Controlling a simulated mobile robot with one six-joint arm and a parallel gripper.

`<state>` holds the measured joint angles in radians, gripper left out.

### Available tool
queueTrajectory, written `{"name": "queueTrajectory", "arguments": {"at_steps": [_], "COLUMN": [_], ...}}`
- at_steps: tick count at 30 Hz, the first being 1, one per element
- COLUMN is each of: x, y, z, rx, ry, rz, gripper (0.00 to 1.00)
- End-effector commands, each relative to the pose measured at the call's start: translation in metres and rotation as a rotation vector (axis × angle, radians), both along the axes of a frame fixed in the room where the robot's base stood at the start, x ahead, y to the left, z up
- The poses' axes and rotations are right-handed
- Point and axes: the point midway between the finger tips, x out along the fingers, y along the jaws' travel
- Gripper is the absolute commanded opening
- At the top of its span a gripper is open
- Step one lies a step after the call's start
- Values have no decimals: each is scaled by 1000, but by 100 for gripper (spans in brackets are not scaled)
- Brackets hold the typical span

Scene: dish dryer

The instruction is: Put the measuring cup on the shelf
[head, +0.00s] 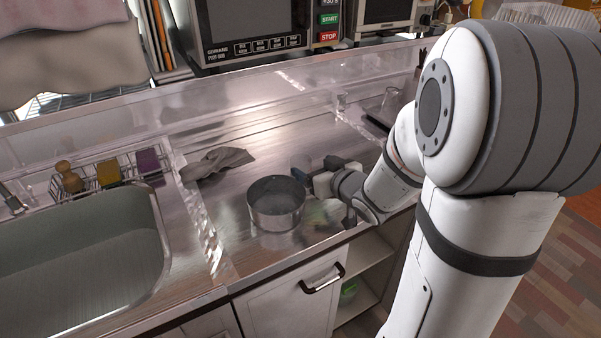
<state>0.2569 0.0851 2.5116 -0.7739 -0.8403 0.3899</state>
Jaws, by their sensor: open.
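A round, open metal vessel (276,213) stands upright on the steel counter. I cannot tell for sure whether it is the measuring cup. My gripper (319,196) reaches in low from the right, just beside the vessel, with its jaws open and spread apart. Something pale and greenish shows between the jaws, too unclear to name. I cannot tell whether the jaws touch the vessel. A raised ledge (100,118) runs along the back of the counter. Open shelves (366,262) are under the counter at the right.
A grey cloth (217,162) lies behind the vessel. A sink (150,215) and a wire rack (55,187) with sponges and a brush are at the left. A clear glass (391,100) stands at the back right. A microwave (255,30) is behind. The counter's back middle is clear.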

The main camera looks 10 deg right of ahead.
Motion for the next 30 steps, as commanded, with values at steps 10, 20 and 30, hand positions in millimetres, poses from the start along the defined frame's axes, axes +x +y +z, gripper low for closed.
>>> {"name": "queueTrajectory", "arguments": {"at_steps": [10,20,30], "x": [39,62,61], "y": [19,25,24], "z": [-16,-21,-21], "rx": [0,-2,-1], "ry": [2,0,1], "rz": [2,-2,-3], "gripper": [79,79,61]}}
